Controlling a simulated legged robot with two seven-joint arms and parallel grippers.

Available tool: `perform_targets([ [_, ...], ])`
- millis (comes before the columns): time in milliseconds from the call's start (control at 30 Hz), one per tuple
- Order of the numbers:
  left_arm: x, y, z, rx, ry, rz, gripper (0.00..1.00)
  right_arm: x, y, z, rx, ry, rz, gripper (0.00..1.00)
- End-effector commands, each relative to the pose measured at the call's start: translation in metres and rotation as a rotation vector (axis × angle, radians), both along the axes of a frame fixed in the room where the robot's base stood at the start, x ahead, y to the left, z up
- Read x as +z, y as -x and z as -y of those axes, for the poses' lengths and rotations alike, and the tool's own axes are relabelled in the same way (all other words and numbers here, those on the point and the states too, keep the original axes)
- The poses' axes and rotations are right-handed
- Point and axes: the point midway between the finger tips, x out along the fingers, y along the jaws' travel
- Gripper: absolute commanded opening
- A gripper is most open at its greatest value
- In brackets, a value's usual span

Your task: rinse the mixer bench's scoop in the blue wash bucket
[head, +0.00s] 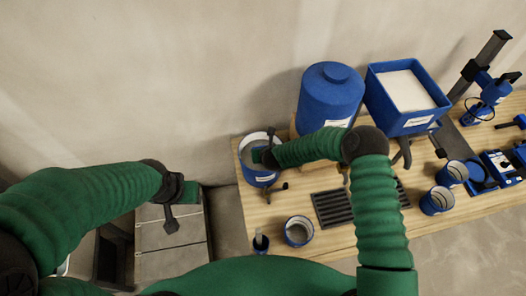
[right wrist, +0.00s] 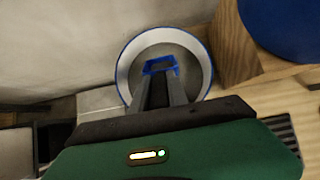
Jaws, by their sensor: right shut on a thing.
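The blue wash bucket (head: 262,181) stands at the left end of the wooden bench, with a white inside and grey contents. It also shows from above in the right wrist view (right wrist: 204,72). My right gripper (head: 266,156) is over the bucket, pointing down into it. In the right wrist view its fingers (right wrist: 160,88) are shut on a blue scoop (right wrist: 160,66), seen within the bucket's rim. I cannot tell how deep the scoop sits. My left gripper (head: 171,221) hangs left of the bench, away from the bucket; its finger gap is unclear.
A large blue drum (head: 331,92) and a blue bin of pale powder (head: 405,92) stand behind my right arm. A dark grate (head: 333,208), small blue-and-white tubs (head: 299,231) and tools occupy the bench (head: 370,233). A grey box (head: 170,240) stands below my left gripper.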

Motion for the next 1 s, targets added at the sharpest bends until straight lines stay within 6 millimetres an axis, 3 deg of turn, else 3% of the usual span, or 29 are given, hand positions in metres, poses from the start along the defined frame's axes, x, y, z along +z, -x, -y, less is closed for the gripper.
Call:
perform_targets([
  [267,0.001,0.000,0.000,0.000,0.000,0.000,0.43,0.002,0.000,0.000,0.001,0.001,0.000,0.00],
  [600,-0.027,0.000,0.000,0.000,0.000,0.000,0.43,-0.028,0.000,-0.001,0.000,0.000,0.000,0.00],
  [867,-0.024,0.000,0.000,0.000,0.000,0.000,0.43,-0.025,0.000,0.000,0.001,0.000,0.001,0.00],
  [1000,-0.014,0.000,0.000,0.000,0.000,0.000,0.43,-0.013,0.000,0.000,0.000,0.000,0.001,0.00],
])
